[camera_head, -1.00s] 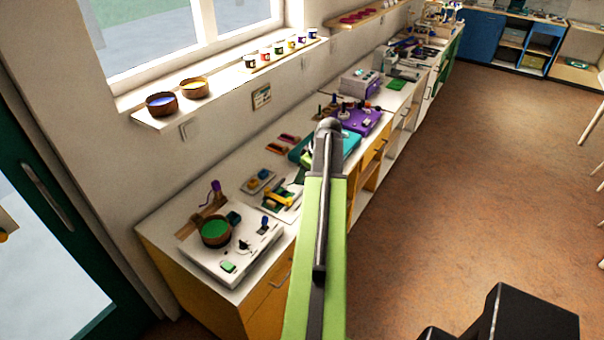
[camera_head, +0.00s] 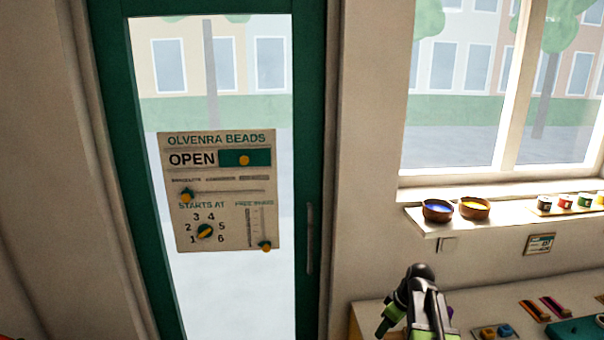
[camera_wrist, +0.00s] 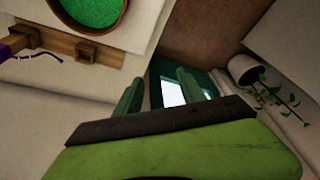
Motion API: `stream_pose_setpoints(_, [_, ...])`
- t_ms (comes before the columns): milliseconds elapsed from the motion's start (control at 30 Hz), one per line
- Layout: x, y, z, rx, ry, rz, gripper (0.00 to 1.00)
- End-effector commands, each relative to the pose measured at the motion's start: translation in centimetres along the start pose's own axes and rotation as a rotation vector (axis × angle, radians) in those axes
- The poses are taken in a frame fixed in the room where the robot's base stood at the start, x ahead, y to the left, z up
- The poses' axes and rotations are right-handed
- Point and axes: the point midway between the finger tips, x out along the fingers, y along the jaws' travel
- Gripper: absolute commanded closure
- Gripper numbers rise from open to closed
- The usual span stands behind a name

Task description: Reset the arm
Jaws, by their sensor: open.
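My arm (camera_head: 425,305) shows at the bottom right of the head view, in front of the counter. Its dark, rounded joint is uppermost, and green parts show below it. My gripper (camera_wrist: 159,78) shows in the wrist view with its two dark green fingers apart and nothing between them. In the head view I cannot make out the fingertips.
In the wrist view, a bowl of green beads (camera_wrist: 90,18) and a wooden block (camera_wrist: 70,47) with purple cord are at upper left; a potted plant (camera_wrist: 246,70) is at right. The head view shows a door sign (camera_head: 220,190) and a shelf (camera_head: 430,228) with bowls.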

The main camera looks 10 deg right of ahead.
Motion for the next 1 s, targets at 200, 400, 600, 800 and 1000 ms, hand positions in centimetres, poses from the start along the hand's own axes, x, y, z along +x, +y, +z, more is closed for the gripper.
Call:
stream_pose_setpoints(200, [3.2, -12.7, -5.3, -0.007, -0.102, -0.032, 0.53])
stream_pose_setpoints(400, [3.6, -19.5, -3.8, 0.234, -0.221, 0.031, 0.53])
stream_pose_setpoints(600, [3.0, -19.1, -1.6, 0.535, -0.271, 0.105, 0.53])
stream_pose_setpoints(800, [3.0, -19.1, -1.6, 0.621, -0.271, 0.115, 0.53])
stream_pose_setpoints(1000, [3.0, -19.1, -1.6, 0.619, -0.271, 0.115, 0.53])
